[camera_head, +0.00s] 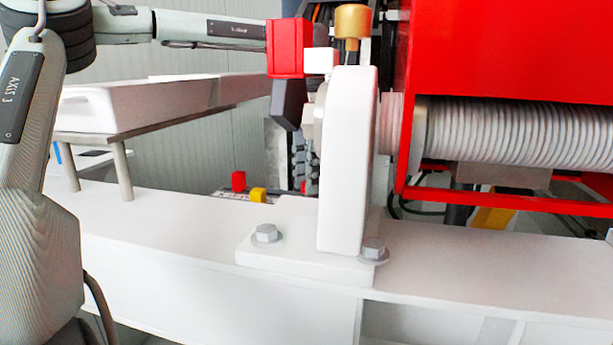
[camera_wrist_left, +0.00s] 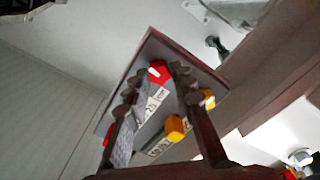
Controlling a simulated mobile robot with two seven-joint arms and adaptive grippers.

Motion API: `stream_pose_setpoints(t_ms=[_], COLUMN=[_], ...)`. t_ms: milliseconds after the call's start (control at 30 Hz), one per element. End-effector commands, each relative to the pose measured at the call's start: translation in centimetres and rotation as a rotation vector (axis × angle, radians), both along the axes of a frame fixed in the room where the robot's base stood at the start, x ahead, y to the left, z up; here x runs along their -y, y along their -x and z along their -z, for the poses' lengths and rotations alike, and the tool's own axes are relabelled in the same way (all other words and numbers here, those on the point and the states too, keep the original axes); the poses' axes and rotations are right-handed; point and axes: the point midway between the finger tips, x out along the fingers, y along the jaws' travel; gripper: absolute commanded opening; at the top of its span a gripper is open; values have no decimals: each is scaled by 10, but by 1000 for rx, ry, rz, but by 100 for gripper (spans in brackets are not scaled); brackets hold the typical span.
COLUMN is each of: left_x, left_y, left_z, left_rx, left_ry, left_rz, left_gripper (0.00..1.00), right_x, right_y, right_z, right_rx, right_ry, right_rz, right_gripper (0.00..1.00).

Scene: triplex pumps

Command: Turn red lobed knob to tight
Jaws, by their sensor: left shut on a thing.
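The red lobed knob (camera_wrist_left: 158,72) is on a grey panel (camera_wrist_left: 146,58) in the left wrist view, between the tips of my left gripper (camera_wrist_left: 156,79). The fingers are closed in around it. Its lobes are too small and partly covered, so how far it is turned cannot be told. In the head view my left gripper (camera_head: 302,166) points down behind the white upright bracket, which hides part of it. A bit of red (camera_head: 303,186) shows at its tips. My right gripper is in neither view.
Yellow knobs (camera_wrist_left: 175,129) and another red knob (camera_wrist_left: 107,134) sit close by on the panel with white labels. In the head view, a red knob (camera_head: 238,181) and a yellow one (camera_head: 258,194) stand left of the gripper. The white bracket (camera_head: 345,160) rises in front.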

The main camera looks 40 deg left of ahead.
Motion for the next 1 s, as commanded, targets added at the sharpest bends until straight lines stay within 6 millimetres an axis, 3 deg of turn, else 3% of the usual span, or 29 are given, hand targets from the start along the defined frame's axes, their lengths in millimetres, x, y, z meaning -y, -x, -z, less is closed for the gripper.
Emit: stream_pose_setpoints(t_ms=[500, 1000], left_x=[-2, -2], left_y=[-1, -3], left_z=[-1, -1], left_rx=[2, 3], left_ry=[-1, -2], left_rz=[467, 942], left_gripper=[0, 0], right_x=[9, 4], right_y=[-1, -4], right_z=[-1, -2], right_rx=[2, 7], right_ry=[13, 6], right_rz=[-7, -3], right_gripper=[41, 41])
